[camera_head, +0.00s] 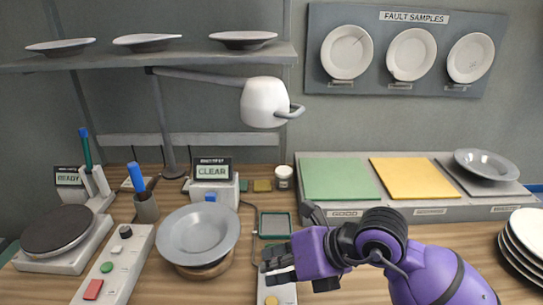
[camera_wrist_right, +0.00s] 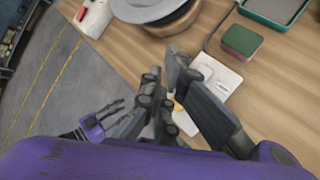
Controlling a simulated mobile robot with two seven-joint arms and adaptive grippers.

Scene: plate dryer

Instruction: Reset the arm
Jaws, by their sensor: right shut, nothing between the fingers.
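My right gripper (camera_head: 276,263) is shut and empty. In the head view its purple arm comes in from the lower right, and the fingers point left over the front of the bench. In the right wrist view its dark fingers (camera_wrist_right: 165,100) show above the bench edge, with a pale device under them. A grey plate (camera_head: 197,235) rests on a round stand left of the gripper, apart from it. My left arm does not show in the head view. A small purple part with grey fingers, which looks like my left gripper (camera_wrist_right: 103,122), shows over the floor in the right wrist view.
A box with red and green buttons (camera_head: 108,265) and a round dark plate-like disc (camera_head: 58,230) stand at the left. A white lamp (camera_head: 265,102) hangs above the bench. Sorting pads, one green (camera_head: 340,180), lie behind my arm. Stacked plates (camera_head: 524,240) stand at the right edge.

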